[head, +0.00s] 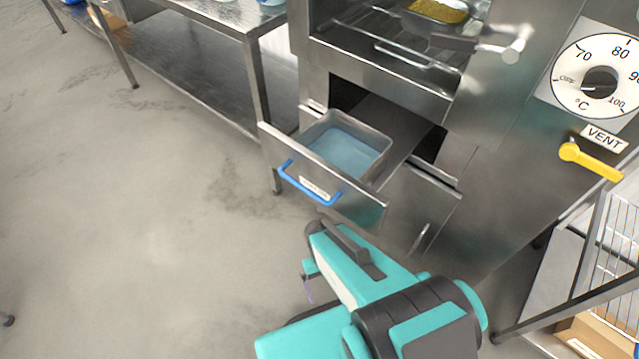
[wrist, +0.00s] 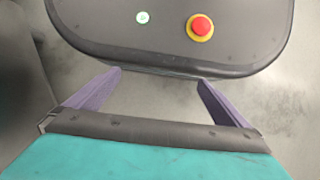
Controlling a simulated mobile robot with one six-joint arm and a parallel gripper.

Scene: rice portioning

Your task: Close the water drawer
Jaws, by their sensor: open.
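The water drawer (head: 352,203) is pulled out of the steel cabinet in the head view. Its front panel carries a blue handle (head: 308,186) with a white label. A metal pan of water (head: 343,150) sits inside the drawer. My gripper (wrist: 160,82) is open and empty in the wrist view, its two purple fingers apart. In the head view my arm is in front of and below the drawer, with a purple finger just showing at its left side. The gripper is apart from the handle. The drawer is not in the wrist view.
Above the drawer, an open compartment holds a rack and a tray of yellow grain (head: 438,11). A dial (head: 600,80) and a yellow vent lever (head: 590,163) are at right. A steel table (head: 190,75) stands left. A wire shelf (head: 608,250) is lower right. The left floor is clear.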

